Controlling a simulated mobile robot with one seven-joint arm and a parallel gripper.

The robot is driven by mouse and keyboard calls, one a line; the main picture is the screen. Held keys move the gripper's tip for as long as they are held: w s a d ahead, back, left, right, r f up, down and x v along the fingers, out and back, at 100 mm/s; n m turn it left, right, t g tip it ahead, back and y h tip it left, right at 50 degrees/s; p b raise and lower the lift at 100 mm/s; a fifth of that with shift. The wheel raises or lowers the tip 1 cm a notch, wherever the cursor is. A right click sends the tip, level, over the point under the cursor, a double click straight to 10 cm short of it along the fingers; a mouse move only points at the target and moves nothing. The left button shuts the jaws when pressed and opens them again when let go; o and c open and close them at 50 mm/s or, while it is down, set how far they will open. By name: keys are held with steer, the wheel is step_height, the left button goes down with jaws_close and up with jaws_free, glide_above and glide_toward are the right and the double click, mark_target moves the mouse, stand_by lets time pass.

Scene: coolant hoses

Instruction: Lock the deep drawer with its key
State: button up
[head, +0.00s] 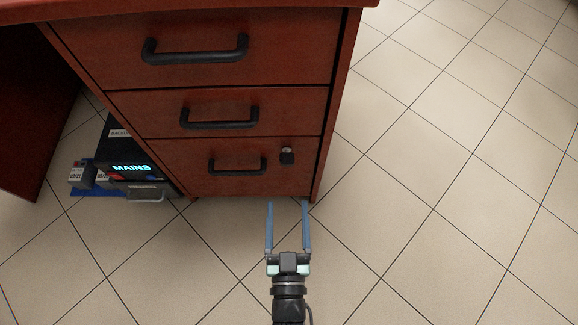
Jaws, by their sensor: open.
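The desk pedestal has three red-brown drawers. The bottom one, which I take as the deep drawer (205,178), looks closed and has a black bar handle (237,167). A small dark key or lock piece (287,157) sits at its upper right, with a light round spot at its top; its turn position is too small to tell. My gripper (288,204) is open and empty, its two blue fingers pointing toward the pedestal. In the picture the fingertips lie just below the bottom drawer, under the key. They appear apart from the key.
The middle drawer (290,110) and top drawer (290,60) look closed, each with a protruding black handle. Under the desk at left stand a black box with lit "MAINS" text (131,168) and small grey blocks (84,177). Tiled floor (440,200) is clear at right.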

mark_target(287, 165)
steer(key=w+b, duration=0.3)
steer(key=w, duration=0.7)
steer(key=shift+w+b, duration=0.25)
steer(key=shift+b, duration=0.15)
jaws_close()
